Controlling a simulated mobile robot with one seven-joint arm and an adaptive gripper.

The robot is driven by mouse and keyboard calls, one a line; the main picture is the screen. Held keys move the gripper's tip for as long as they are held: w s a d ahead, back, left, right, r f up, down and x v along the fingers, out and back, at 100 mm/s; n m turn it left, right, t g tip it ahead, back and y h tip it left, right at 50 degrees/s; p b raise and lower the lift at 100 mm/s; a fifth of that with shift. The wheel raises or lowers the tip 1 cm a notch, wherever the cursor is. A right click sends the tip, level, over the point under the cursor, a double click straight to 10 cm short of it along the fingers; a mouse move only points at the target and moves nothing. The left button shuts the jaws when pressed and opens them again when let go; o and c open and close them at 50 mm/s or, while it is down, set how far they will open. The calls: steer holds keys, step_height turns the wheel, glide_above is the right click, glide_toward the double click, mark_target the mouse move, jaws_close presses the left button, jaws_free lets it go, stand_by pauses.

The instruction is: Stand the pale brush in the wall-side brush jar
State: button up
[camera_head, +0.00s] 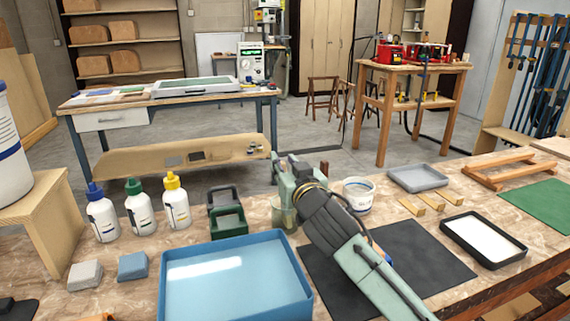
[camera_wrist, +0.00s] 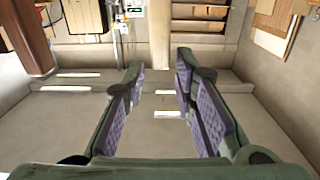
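My gripper (camera_head: 296,168) is raised over the middle of the bench and points away from the head camera. A brown post-like thing (camera_wrist: 24,38) is at the wrist view's upper left. I cannot pick out the pale brush; my arm hides part of the bench.
A blue tray (camera_head: 235,243) and black mat (camera_head: 425,258) lie in front. Several capped bottles (camera_head: 140,210) stand left, beside green and dark frames (camera_head: 228,222). A white tub (camera_head: 358,196), grey tray (camera_head: 417,178) and black-rimmed tray (camera_head: 483,241) are right of my arm.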

steer(key=shift+o, duration=0.8)
steer(key=shift+s, duration=0.1)
steer(key=v, duration=1.2)
